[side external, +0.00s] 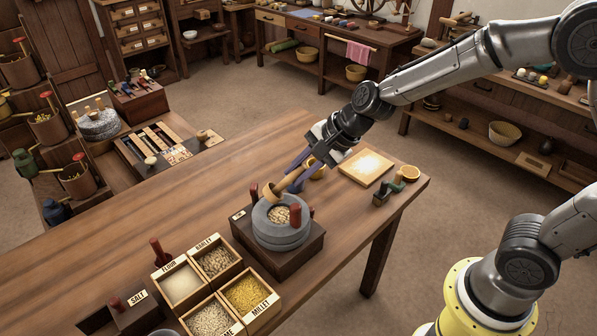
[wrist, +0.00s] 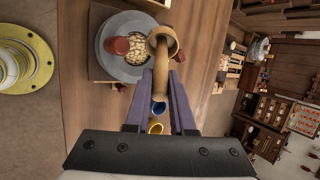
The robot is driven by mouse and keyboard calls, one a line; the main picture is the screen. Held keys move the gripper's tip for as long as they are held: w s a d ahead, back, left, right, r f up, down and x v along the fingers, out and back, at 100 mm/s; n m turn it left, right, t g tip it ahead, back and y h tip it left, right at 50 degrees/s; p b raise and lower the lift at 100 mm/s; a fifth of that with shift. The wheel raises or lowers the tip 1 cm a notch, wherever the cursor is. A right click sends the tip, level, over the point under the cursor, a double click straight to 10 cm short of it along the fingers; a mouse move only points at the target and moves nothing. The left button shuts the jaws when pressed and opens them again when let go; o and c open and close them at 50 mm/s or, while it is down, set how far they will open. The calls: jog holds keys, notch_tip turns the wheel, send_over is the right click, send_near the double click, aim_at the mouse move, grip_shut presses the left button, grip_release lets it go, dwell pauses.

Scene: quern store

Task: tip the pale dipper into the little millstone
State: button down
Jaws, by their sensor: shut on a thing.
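The pale dipper (side external: 280,189) is tan and wooden, and my gripper (side external: 299,170) is shut on its handle. The dipper slopes down to the left, its cup end at the top of the little millstone (side external: 283,236). The millstone is round and grey, with pale grain (side external: 280,214) in its central hollow. In the wrist view the dipper's cup (wrist: 163,41) overlaps the right part of the millstone (wrist: 112,64), beside the grain (wrist: 124,47). My gripper's purple fingers (wrist: 161,100) lie either side of the handle. Whether anything is left in the cup I cannot tell.
The millstone sits on a dark wooden base (side external: 258,256) with red knobs around it. Labelled bins of flour (side external: 183,284), barley (side external: 216,262) and millet (side external: 252,294) stand in front.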

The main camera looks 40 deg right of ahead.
jog(key=shift+a+g+h, duration=0.1)
jog(key=shift+g+h, duration=0.3)
jog(key=shift+h, duration=0.2)
jog(key=g+h, duration=0.1)
jog(key=h, duration=0.2)
jog(key=shift+a+r+n+g, duration=0.1)
jog(key=shift+r+n+g, duration=0.1)
jog(key=shift+n+g, duration=0.2)
jog(key=h, duration=0.1)
jog(key=g+h, duration=0.2)
jog(key=h, duration=0.1)
jog(key=shift+r+n, duration=0.25)
jog(key=shift+n, duration=0.05)
